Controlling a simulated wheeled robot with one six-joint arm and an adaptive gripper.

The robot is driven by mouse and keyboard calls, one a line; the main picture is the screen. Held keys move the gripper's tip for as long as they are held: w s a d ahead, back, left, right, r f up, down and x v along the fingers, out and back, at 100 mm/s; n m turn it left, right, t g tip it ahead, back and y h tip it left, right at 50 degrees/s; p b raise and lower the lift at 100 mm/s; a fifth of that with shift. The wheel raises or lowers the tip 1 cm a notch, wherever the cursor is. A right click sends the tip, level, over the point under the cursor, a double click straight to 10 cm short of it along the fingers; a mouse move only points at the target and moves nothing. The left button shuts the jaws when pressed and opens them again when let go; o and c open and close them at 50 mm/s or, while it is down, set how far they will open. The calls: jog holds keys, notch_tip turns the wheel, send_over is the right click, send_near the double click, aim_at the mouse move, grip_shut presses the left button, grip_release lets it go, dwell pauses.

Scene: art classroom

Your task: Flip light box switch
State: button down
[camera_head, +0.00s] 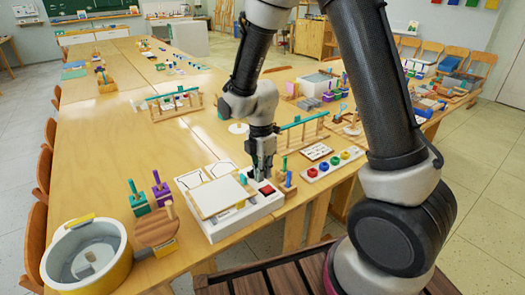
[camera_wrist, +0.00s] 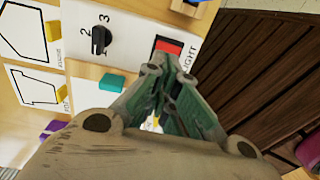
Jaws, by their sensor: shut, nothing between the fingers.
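The light box (camera_head: 215,197) lies near the front edge of the table, with a pale panel on top. Its red switch (camera_head: 267,190) sits at its right end. In the wrist view the red switch (camera_wrist: 169,46) shows in a dark frame beside the word LIGHT, near a black dial (camera_wrist: 100,40) and a teal block (camera_wrist: 112,83). My gripper (camera_head: 262,178) points down just above the switch area. In the wrist view its fingertips (camera_wrist: 160,75) are together and empty, close to the switch's lower edge. I cannot tell whether they touch it.
A yellow-and-white round tub (camera_head: 88,252) stands at the left. A round wooden board (camera_head: 155,227) and peg stands (camera_head: 162,190) are between it and the light box. A tray of colored rings (camera_head: 333,165) and a wooden rack (camera_head: 302,130) are to the right.

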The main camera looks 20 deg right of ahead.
notch_tip(320, 180, up, 10)
jog(key=w, duration=0.2)
jog(key=shift+a+r, duration=0.2)
jog(key=shift+a, duration=0.05)
